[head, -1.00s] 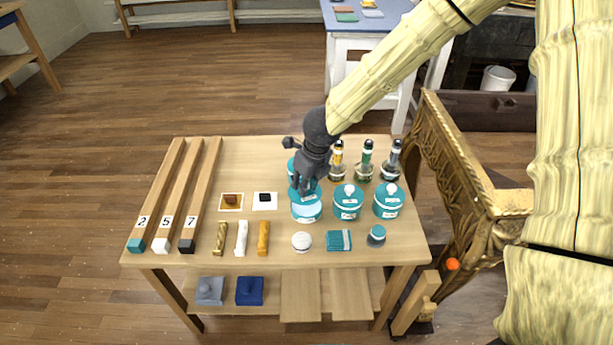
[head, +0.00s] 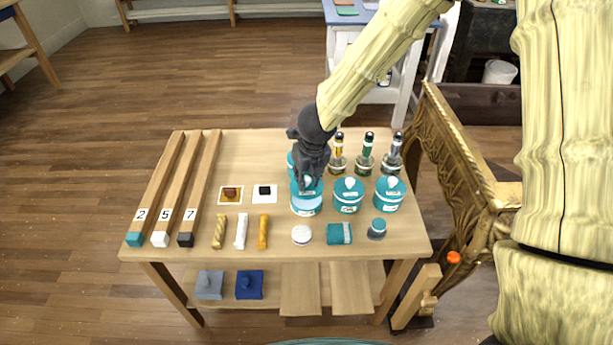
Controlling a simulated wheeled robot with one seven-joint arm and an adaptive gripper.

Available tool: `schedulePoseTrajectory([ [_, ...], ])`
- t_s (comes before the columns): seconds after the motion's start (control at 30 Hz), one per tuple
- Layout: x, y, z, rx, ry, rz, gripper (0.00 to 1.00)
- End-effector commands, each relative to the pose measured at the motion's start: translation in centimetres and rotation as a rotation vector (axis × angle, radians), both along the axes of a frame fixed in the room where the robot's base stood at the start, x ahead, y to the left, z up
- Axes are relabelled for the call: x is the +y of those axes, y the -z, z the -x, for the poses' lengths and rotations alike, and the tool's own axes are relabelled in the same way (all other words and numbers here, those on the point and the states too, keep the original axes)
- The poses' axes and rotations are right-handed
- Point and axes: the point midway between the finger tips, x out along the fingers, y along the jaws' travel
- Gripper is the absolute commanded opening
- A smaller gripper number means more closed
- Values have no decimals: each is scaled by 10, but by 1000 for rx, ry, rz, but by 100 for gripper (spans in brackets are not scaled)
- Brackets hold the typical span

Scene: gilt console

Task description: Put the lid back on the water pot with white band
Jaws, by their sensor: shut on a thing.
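The water pot with the white band (head: 306,207) is teal and stands on the wooden table, leftmost of the front pots. My gripper (head: 307,184) is directly above it, pointing down, shut on the teal lid (head: 317,189). The lid is over the pot's mouth, roughly level and at or very near the rim. I cannot tell whether it is fully seated. My fingers hide most of the lid's knob and the far rim.
Several dark-capped bottles (head: 364,158) stand behind.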

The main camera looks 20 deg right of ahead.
Motion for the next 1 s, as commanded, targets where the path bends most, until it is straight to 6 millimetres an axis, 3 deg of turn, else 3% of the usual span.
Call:
schedulePoseTrajectory([
  [0.5, 0, 40, 0, 0, -1, -1, 0],
  [1.0, 0, 43, 0, 0, 0, 0, 0],
])
